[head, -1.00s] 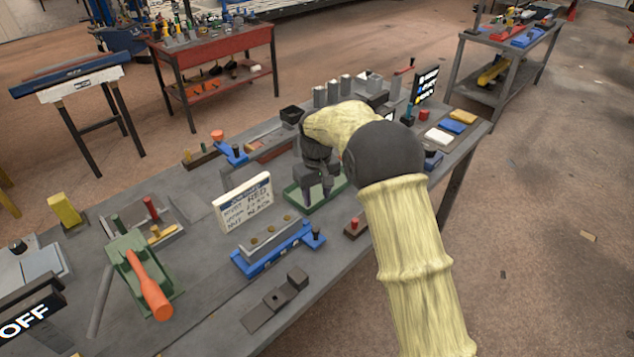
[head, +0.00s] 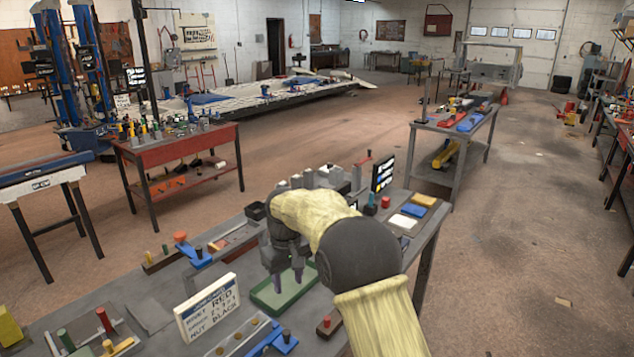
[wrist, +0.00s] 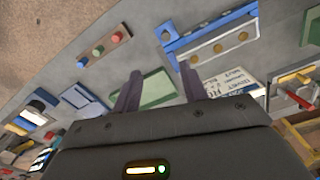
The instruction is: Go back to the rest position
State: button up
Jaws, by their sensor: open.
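My gripper (head: 288,279) is above the bench (head: 225,262), over the green tray (head: 262,300). Its two dark fingers are apart with nothing between them. In the wrist view my gripper (wrist: 160,90) is also open and empty, with the green tray (wrist: 158,88) beneath and behind the fingers. My arm in its pale yellow cover hides part of the bench's right side.
A white sign (head: 208,308) with lettering stands left of the tray, near a blue fixture (head: 285,342). Small coloured blocks (head: 408,221) lie at the bench's far right. A red table (head: 180,145) and a grey cart (head: 455,128) stand beyond; floor between them is clear.

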jog(key=s+d+m+t, duration=0.1)
jog(key=s+d+m, duration=0.1)
jog(key=s+d, duration=0.45)
jog(key=s+d+m, duration=0.2)
jog(key=s+d, duration=0.2)
jog(key=d, duration=0.6)
jog(key=s+d+f+m, duration=0.1)
jog(key=s+d, duration=0.3)
jog(key=s, duration=0.3)
jog(key=s+d+f+m+t, duration=0.1)
jog(key=s+d+m, duration=0.1)
jog(key=s+d, duration=0.2)
jog(key=s, duration=0.3)
jog(key=shift+s+d+m, duration=0.25)
jog(key=shift+d+m, duration=0.05)
